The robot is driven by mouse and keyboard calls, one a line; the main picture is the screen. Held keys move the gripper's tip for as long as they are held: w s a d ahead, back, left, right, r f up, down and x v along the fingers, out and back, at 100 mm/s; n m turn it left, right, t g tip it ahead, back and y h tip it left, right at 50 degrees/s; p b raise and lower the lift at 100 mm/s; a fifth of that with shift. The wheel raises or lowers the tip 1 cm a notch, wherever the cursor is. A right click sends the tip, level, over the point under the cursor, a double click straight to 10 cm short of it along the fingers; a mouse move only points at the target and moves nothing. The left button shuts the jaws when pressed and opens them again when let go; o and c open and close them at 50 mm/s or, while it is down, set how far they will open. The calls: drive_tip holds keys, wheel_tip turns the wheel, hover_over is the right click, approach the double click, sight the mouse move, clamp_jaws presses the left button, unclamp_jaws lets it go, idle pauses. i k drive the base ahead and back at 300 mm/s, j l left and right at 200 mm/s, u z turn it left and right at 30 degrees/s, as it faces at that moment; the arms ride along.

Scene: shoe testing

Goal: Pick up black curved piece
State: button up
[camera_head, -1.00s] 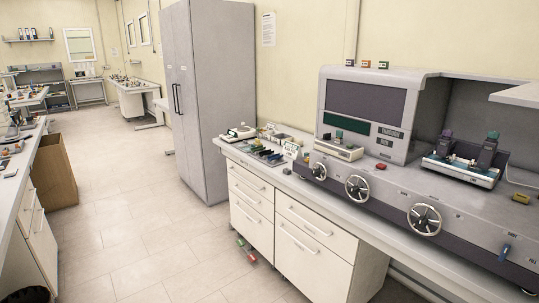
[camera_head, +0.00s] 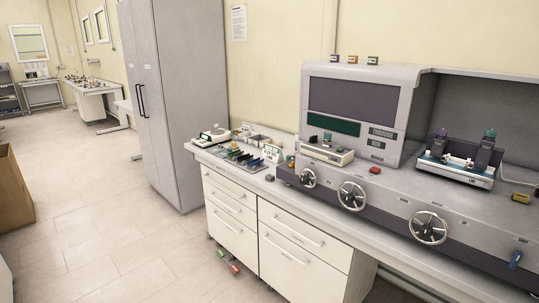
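My gripper is not in view. Several small dark pieces lie on a flat tray (camera_head: 226,157) on the left part of the counter (camera_head: 262,183). They are too small to tell which one is the black curved piece. Two dark upright parts (camera_head: 486,157) stand on a white-based device on the right of the grey machine; I cannot tell whether either is the piece.
The grey machine (camera_head: 352,98) with handwheels (camera_head: 352,196) fills the counter's right. A tall grey cabinet (camera_head: 180,100) stands at the left. Red and green objects (camera_head: 228,260) lie on the floor by the drawers. A brown box (camera_head: 12,190) is at far left. The floor between is clear.

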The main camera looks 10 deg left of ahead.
sight(241, 158)
drive_tip(key=i+j+u, duration=0.3)
drive_tip(key=i+j, duration=0.15)
drive_tip(key=i+j+u, duration=0.3)
drive_tip(key=i, duration=0.35)
drive_tip(key=i+j+u, duration=0.15)
drive_tip(key=i+u, duration=0.2)
drive_tip(key=i, duration=0.25)
drive_tip(key=i+u, duration=0.3)
drive_tip(key=i, duration=0.35)
drive_tip(key=i+z, duration=0.45)
drive_tip(key=i+j+z, duration=0.3)
drive_tip(key=z, duration=0.2)
drive_tip(key=i+j+z, duration=0.55)
drive_tip(key=z, duration=0.25)
drive_tip(key=i+j+z, duration=0.2)
drive_tip(key=z, duration=0.15)
drive_tip(key=i+j+z, duration=0.2)
drive_tip(key=z, duration=0.2)
drive_tip(key=i+j, duration=0.05)
drive_tip(key=i, duration=0.05)
